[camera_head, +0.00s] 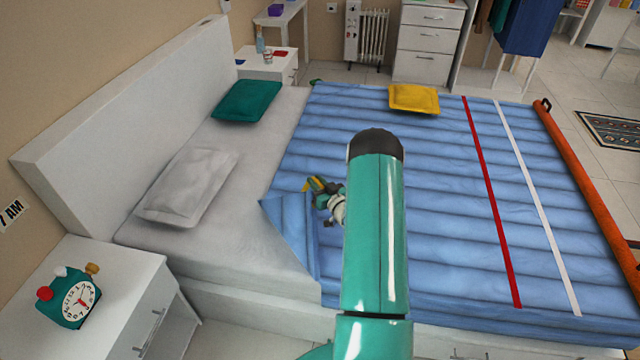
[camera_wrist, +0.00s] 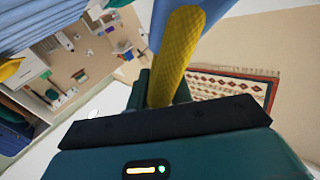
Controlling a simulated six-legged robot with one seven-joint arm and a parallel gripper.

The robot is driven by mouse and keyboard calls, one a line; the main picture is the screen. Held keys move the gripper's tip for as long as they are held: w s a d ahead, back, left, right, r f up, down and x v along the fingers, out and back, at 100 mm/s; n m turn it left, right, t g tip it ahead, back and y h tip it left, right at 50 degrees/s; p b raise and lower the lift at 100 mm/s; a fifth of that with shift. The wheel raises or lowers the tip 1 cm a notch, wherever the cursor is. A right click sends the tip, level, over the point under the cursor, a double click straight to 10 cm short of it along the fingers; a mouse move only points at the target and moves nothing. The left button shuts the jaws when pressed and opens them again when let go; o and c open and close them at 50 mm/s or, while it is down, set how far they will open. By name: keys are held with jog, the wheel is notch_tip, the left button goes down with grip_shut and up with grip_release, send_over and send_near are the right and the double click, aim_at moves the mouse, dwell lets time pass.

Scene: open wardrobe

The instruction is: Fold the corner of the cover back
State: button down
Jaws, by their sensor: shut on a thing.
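The blue quilted cover (camera_head: 430,200) lies over most of the bed, with one red and one white stripe towards the right. Its near left corner is turned up as a flap (camera_head: 287,222), leaving grey sheet bare beside it. My gripper (camera_head: 313,186), with yellow fingers, is at the upper edge of this flap and shut on the cover. In the wrist view a yellow finger (camera_wrist: 178,58) presses against blue cloth (camera_wrist: 212,10). My teal arm hides part of the cover, and the exact grip is too small to see.
A grey pillow (camera_head: 186,187) and green cushion (camera_head: 247,101) lie towards the headboard (camera_head: 130,95). A yellow cushion (camera_head: 414,99) lies on the cover's far side. A nightstand (camera_head: 125,290) with an alarm clock (camera_head: 76,298) stands at near left. An orange rail (camera_head: 585,190) runs along the right.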

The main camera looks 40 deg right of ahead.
jog(key=shift+s+f, duration=0.15)
jog(key=c, duration=1.3)
grip_release()
jog(key=shift+c, duration=0.2)
jog(key=s+a, duration=0.1)
jog(key=s, duration=1.2)
jog(key=shift+s+a, duration=0.3)
